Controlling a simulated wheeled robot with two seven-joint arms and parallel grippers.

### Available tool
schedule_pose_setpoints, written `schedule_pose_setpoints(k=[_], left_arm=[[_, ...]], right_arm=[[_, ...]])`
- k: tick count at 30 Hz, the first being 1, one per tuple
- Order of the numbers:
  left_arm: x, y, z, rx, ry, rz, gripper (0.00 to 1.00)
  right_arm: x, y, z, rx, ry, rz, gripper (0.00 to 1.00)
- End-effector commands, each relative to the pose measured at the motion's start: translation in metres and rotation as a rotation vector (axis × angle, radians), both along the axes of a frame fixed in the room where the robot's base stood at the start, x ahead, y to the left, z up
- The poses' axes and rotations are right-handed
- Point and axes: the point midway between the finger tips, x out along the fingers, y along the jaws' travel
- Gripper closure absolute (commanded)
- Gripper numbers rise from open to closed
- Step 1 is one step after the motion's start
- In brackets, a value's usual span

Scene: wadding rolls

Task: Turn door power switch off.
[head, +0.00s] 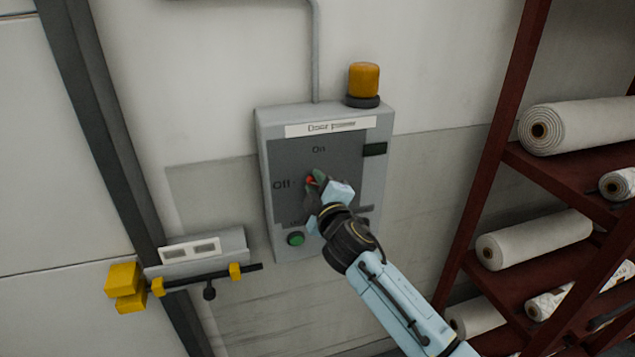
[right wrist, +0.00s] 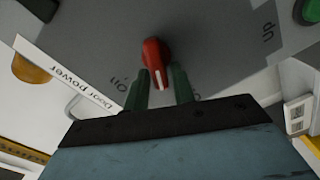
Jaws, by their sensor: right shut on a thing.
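The door power box (head: 262,140) is a grey wall panel labelled "Door power", with "On" at the top and "Off" at the left of its dark face. Its red rotary switch (right wrist: 153,58) has a white pointer line, which in the right wrist view points between the "On" and "Off" marks. My right gripper (head: 313,180) is at the panel, its green fingers on either side of the switch and shut on it. In the head view the fingers hide most of the switch; a little red shows. My left gripper is not in view.
A green button (head: 296,239) is low on the panel, and an amber lamp (head: 364,82) stands on top. A dark red rack (head: 499,200) with white rolls (head: 570,127) stands at the right. A bar with yellow blocks (head: 123,279) is at the lower left.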

Motion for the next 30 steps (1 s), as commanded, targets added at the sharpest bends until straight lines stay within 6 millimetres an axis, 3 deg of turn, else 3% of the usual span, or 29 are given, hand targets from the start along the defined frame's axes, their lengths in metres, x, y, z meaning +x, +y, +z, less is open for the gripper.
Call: schedule_pose_setpoints(k=[15, 30], left_arm=[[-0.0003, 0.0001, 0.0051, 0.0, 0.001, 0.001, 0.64], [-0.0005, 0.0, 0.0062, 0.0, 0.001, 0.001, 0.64]], right_arm=[[-0.0002, -0.0001, -0.0092, -0.364, -0.112, -0.004, 0.97], [-0.0001, -0.0001, -0.011, -0.456, -0.142, -0.004, 0.98]])
